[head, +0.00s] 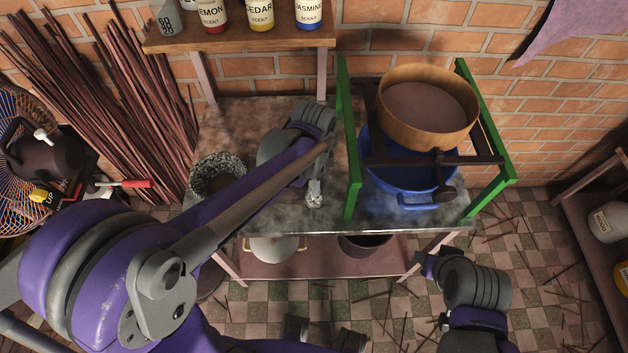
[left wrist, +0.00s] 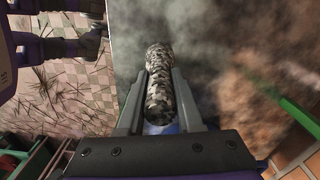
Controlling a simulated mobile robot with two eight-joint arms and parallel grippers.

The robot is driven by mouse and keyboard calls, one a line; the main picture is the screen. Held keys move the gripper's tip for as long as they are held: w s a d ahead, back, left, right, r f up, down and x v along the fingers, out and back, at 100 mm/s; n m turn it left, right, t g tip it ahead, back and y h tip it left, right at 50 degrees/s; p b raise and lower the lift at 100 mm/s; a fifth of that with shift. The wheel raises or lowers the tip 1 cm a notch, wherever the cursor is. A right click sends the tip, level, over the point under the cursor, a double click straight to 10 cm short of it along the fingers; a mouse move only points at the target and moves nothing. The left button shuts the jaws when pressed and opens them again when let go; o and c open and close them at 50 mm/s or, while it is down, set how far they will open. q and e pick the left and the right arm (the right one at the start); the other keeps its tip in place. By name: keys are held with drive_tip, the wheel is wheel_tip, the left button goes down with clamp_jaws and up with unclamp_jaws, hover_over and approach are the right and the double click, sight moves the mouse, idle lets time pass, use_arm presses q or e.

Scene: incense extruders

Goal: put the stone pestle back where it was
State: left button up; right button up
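The stone pestle (left wrist: 160,85) is a speckled black-and-white rod with a rounded end. In the left wrist view it lies between the two fingers of my left gripper (left wrist: 158,104), which are closed against its sides. In the head view the left gripper (head: 315,180) is over the front middle of the grey stone table, and the pestle's speckled end (head: 314,201) shows below it. The speckled stone mortar (head: 232,164) stands on the table's left side, partly hidden by my left arm. My right gripper (head: 430,264) is low, in front of the table; its fingers are unclear.
A green frame (head: 352,150) stands on the table's right, with a blue pot (head: 405,180) and a wooden-rimmed sieve (head: 430,75) above it. A shelf (head: 250,37) with scent bottles is behind. Incense sticks (head: 110,100) lean at left. The table (head: 245,115) has bare room.

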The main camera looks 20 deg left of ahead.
use_arm(q)
drive_tip(key=o, duration=0.4)
drive_tip(key=shift+s, duration=0.1)
drive_tip(key=shift+r, duration=0.35)
wheel_tip(320, 180, up, 11)
drive_tip(key=shift+r+p, duration=0.1)
drive_tip(key=shift+p, duration=0.55)
drive_tip(key=shift+s+a+r, duration=0.1)
drive_tip(key=shift+r, duration=0.05)
drive_tip(key=shift+s+a+f+n+t, duration=1)
drive_tip(key=shift+s+f+n, duration=0.2)
drive_tip(key=shift+s+n, duration=0.95)
drive_tip(key=shift+s+a+f+n+t, duration=0.85)
drive_tip(key=shift+s+a+f+n, duration=0.3)
drive_tip(key=shift+s+n, duration=1)
drive_tip(key=shift+s+a+f+n+t, duration=1)
drive_tip(key=shift+s+f+n, duration=0.2)
drive_tip(key=shift+s+n, duration=0.95)
